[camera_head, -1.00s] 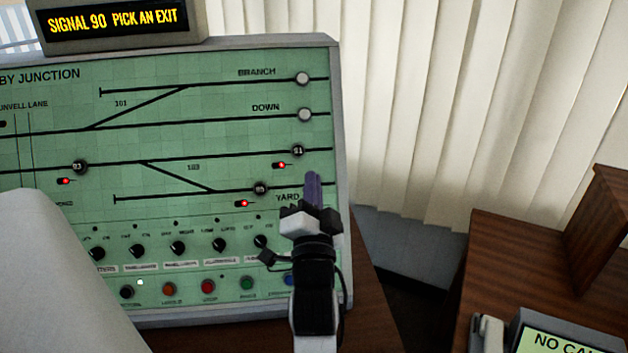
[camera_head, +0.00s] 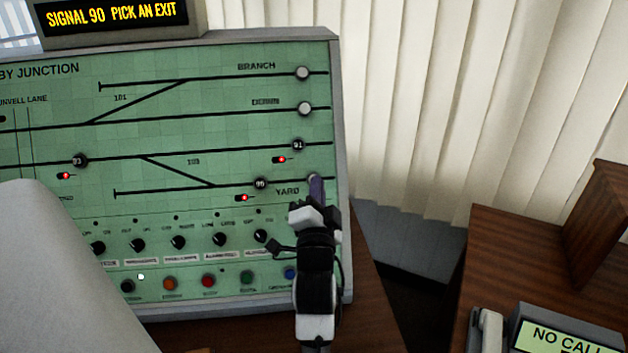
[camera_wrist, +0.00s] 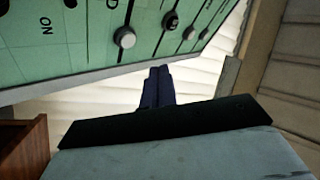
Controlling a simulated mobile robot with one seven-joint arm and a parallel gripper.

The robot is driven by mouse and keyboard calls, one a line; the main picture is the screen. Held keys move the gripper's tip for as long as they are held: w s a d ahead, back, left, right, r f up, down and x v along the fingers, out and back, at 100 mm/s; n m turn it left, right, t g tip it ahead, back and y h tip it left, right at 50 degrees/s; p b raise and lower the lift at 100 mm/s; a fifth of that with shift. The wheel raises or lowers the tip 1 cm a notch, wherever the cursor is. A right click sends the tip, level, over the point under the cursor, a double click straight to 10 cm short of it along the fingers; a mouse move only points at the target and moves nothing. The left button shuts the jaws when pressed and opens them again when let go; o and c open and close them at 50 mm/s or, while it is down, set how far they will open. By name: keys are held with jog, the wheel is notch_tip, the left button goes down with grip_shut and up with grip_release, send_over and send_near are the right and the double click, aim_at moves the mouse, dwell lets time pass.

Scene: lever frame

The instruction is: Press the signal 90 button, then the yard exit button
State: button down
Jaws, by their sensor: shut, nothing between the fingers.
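The signal 90 button (camera_head: 260,184) is a dark round knob on the lower track line of the green panel. The yard exit button (camera_head: 312,178) is pale and sits at that line's right end, by the YARD label. My gripper (camera_head: 316,188) is shut and empty. Its purple fingers overlap the yard exit button and hide part of it in the head view. In the wrist view, the fingertips (camera_wrist: 158,72) show below the panel edge, and a pale button, apparently the yard exit button (camera_wrist: 124,37), shows up and left of them. Contact cannot be told.
The display (camera_head: 115,17) reads "SIGNAL 90 PICK AN EXIT". The branch (camera_head: 303,73) and down (camera_head: 305,108) exit buttons sit above. Switches and coloured buttons line the panel's bottom. A phone (camera_head: 487,330) stands on the right desk.

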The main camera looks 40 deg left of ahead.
jog(key=shift+w+a+f+b, duration=0.35)
jog(key=shift+w+a+f, duration=0.1)
jog(key=shift+w+a, duration=0.2)
jog(key=shift+w+a+f+b, duration=0.35)
jog(key=shift+w+a+f, duration=0.1)
jog(key=shift+w+a, duration=0.15)
jog(key=shift+a+f, duration=0.1)
dwell(1.2)
jog(key=shift+w+a+f+b, duration=0.15)
jog(key=shift+w+a+b, duration=0.1)
jog(key=shift+b, duration=0.15)
jog(key=shift+w+a+f+b, duration=0.2)
jog(key=shift+a+f+b, duration=0.1)
jog(key=shift+b, duration=0.1)
dwell(0.6)
jog(key=shift+r, duration=0.1)
jog(key=shift+s+d+r, duration=0.4)
jog(key=shift+s+d, duration=0.1)
jog(key=shift+d, duration=0.1)
